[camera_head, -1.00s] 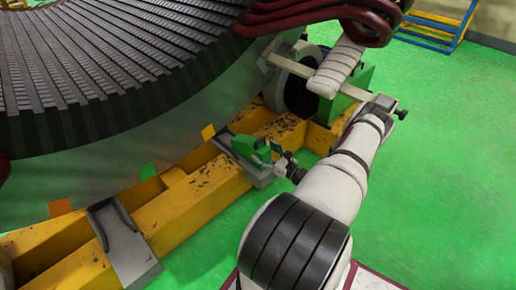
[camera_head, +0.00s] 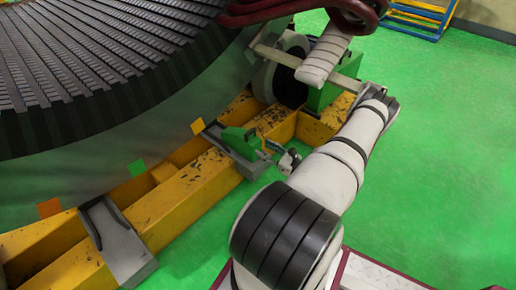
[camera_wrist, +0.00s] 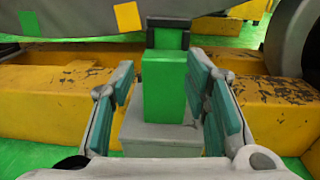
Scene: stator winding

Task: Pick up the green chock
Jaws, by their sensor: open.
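The green chock (camera_head: 234,138) sits on a grey support block on the yellow frame, beside the stator's lower edge. In the wrist view the chock (camera_wrist: 164,84) is an upright green block with a darker green piece and a dark bracket behind it. My gripper (camera_head: 270,147) reaches it from the right in the head view. In the wrist view my gripper (camera_wrist: 160,88) is open, with one teal-padded finger on each side of the chock. A narrow gap shows on the left; the right finger is very close, and I cannot tell whether it touches.
The large stator (camera_head: 120,135) rises behind the chock. A yellow beam frame (camera_head: 190,187) runs below it, with an empty grey support (camera_head: 122,250) at lower left. A dark wheel (camera_head: 290,80) and green bracket stand above right. Green floor (camera_head: 440,160) is open at right.

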